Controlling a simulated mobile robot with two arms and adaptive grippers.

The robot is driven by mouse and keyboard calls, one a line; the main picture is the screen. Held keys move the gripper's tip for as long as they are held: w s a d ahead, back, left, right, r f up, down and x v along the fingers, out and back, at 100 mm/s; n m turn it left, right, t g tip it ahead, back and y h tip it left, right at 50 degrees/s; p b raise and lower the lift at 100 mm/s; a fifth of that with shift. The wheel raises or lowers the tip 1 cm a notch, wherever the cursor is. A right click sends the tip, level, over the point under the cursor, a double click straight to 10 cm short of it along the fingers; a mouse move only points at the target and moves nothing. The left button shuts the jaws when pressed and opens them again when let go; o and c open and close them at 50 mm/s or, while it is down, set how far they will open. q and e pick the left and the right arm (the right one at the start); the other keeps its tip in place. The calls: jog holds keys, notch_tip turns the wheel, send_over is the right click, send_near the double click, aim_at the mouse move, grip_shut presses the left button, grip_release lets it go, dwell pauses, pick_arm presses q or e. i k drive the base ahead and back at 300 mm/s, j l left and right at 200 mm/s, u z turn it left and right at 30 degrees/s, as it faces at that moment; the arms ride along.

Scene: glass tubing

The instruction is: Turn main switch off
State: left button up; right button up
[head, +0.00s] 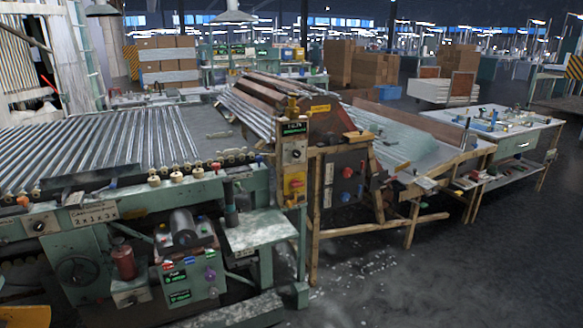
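A narrow upright control panel (293,160) stands at the middle of the head view, with a small dark display at its top. A red rotary knob on a yellow plate (295,187) sits low on this panel; it looks like a main switch. Its turned position is too small to read. A dark box (345,180) just to the right carries another red knob (347,172), so I cannot be sure which one is the main switch. Neither of my grippers shows in the head view, and nothing is seen touching the knobs.
A green machine with a roller bed (110,150) fills the left. A small table (258,229) juts out below the panel. A wooden-framed bench (430,158) extends to the right. The dark floor (430,280) at the front right is clear.

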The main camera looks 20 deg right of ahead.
aim_at(295, 183)
jog(key=i+l, duration=0.15)
jog(key=l, duration=0.2)
jog(key=i+l+z, duration=0.1)
jog(key=l, duration=0.3)
jog(key=i+l, duration=0.4)
jog(key=l, duration=0.3)
jog(key=i+l+z, duration=0.1)
jog(key=l, duration=0.25)
jog(key=i, duration=0.05)
